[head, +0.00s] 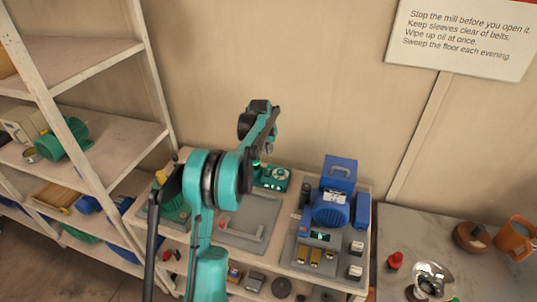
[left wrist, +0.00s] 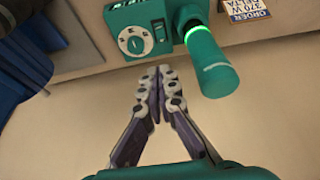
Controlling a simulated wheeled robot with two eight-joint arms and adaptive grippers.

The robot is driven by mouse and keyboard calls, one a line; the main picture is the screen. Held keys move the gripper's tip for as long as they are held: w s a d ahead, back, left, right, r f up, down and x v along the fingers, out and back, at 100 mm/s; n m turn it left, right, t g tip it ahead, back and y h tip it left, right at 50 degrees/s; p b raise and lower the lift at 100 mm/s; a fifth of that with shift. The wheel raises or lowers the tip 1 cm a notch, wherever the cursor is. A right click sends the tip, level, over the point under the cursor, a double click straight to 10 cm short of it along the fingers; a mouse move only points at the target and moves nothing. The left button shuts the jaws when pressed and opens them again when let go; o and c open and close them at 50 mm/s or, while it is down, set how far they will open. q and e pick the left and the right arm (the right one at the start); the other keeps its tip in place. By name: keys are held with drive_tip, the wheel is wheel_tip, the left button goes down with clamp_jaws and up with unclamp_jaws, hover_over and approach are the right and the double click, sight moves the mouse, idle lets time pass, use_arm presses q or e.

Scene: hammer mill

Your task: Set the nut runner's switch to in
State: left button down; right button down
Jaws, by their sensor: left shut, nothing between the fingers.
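A teal unit (head: 271,177) that looks like the nut runner stands at the back of the bench. In the left wrist view its body (left wrist: 122,18) shows at the top, with a pale round dial switch (left wrist: 136,41); the marks around it are too small to read. Beside the dial a teal cylinder (left wrist: 209,64) with a lit green ring sticks out. My left gripper (left wrist: 164,72) is shut and empty, its tips just short of the unit near the dial, apparently not touching. In the head view my arm hides part of the unit's left side. My right gripper is not in view.
A blue motor machine (head: 332,208) stands right of the unit. A grey tray (head: 262,236) lies in front. Shelves (head: 105,150) stand at left. A marble top (head: 400,282) with a metal bowl (head: 434,281) is at right. The wall is close behind.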

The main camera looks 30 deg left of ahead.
sight(271, 169)
use_arm(q)
drive_tip(key=x, duration=0.3)
drive_tip(key=b+x, duration=0.1)
drive_tip(key=x, duration=0.3)
drive_tip(key=b+x, duration=0.1)
drive_tip(key=x, duration=0.3)
drive_tip(key=shift+s+f, duration=0.25)
drive_tip(key=shift+f, duration=0.1)
drive_tip(key=shift+w+f+g, duration=0.2)
drive_tip(key=shift+f+g, duration=0.05)
drive_tip(key=shift+g, duration=0.05)
drive_tip(key=shift+f, duration=0.1)
drive_tip(key=shift+s, duration=0.2)
drive_tip(key=shift+s+d, duration=0.15)
drive_tip(key=shift+s, duration=0.5)
